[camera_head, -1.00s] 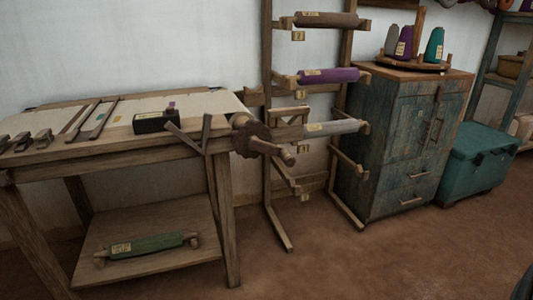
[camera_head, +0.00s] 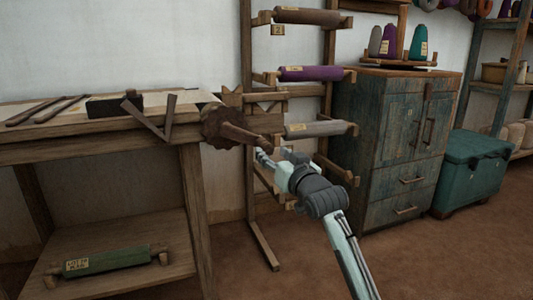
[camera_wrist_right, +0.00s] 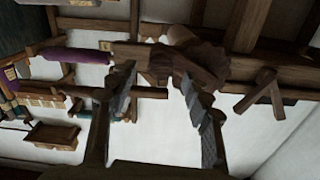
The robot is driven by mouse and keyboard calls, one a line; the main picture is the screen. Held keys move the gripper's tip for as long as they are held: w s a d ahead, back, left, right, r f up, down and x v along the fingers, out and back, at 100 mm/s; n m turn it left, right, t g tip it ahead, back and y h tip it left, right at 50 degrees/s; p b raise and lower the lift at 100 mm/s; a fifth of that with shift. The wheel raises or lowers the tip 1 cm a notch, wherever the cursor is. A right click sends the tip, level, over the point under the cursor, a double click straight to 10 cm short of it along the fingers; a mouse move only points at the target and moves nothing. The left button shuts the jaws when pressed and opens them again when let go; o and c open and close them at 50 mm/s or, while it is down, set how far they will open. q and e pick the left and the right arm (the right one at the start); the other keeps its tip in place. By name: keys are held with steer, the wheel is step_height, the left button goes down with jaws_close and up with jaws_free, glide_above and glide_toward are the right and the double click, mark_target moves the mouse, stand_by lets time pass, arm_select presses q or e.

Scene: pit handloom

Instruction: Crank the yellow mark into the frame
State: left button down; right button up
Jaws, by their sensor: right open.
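A dark wooden crank wheel (camera_head: 220,128) with a peg-like handle (camera_head: 240,135) is at the right end of the loom table (camera_head: 95,147). My right gripper (camera_head: 268,158) is open just beyond and below the handle's end; whether it touches cannot be told. In the right wrist view, the crank wheel (camera_wrist_right: 200,65) shows ahead of the two spread fingers (camera_wrist_right: 163,103). Pale cloth (camera_head: 65,108) lies on the table top. I cannot make out the yellow mark now. My left gripper is out of view.
A dark block (camera_head: 115,105) sits on the table near wooden sticks. A green roller (camera_head: 105,260) lies on the lower shelf. A rack with a purple roller (camera_head: 310,74) and a grey roller (camera_head: 318,129) stands behind my right arm. A blue-green cabinet (camera_head: 400,140) stands right of it.

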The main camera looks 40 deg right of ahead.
mark_target(269, 150)
steer(key=b+x, duration=0.1)
steer(key=x, duration=0.5)
steer(key=shift+w+d, duration=0.1)
steer(key=shift+c, duration=0.2)
jaws_close()
